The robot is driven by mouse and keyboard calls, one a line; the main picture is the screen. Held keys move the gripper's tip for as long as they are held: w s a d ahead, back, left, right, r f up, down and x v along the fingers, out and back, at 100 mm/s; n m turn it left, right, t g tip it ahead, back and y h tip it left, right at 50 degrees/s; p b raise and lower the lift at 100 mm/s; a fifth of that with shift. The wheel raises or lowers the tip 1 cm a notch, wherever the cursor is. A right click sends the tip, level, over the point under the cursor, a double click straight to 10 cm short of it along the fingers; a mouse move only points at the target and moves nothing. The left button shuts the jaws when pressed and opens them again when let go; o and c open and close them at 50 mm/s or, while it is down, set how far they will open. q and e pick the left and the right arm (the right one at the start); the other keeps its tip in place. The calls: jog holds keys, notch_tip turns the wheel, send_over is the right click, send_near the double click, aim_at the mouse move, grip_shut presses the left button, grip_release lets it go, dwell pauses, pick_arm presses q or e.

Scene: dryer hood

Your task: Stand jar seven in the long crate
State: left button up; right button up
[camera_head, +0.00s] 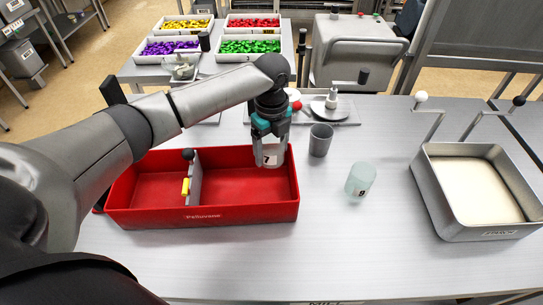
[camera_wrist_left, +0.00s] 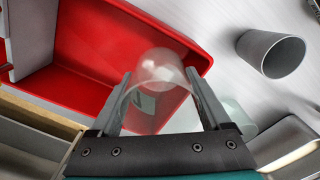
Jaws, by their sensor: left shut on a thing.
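Jar seven (camera_head: 270,158) is a clear glass jar with a pale label marked 7. My left gripper (camera_head: 270,135) is shut on it from above and holds it roughly upright at the right part of the long red crate (camera_head: 250,213). In the left wrist view the clear jar (camera_wrist_left: 158,82) sits between the two fingers, with the red crate (camera_wrist_left: 85,75) beyond it. I cannot tell whether the jar's base touches the crate floor. My right gripper is out of view.
A grey divider (camera_head: 195,178) with a yellow clip splits the crate. A grey cup (camera_head: 320,141) and a pale green numbered jar (camera_head: 360,178) stand to its right. A metal pan (camera_head: 440,205) stands at far right. The table front is clear.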

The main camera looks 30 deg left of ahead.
aim_at(271, 160)
pick_arm(q)
jog(key=shift+f, duration=1.3)
jog(key=shift+f, duration=0.15)
jog(key=shift+f, duration=0.45)
jog(key=o, duration=1.2)
jog(key=shift+r, duration=0.15)
notch_tip(271, 160, up, 13)
jog(key=shift+f+p, duration=0.1)
jog(key=shift+p, duration=0.3)
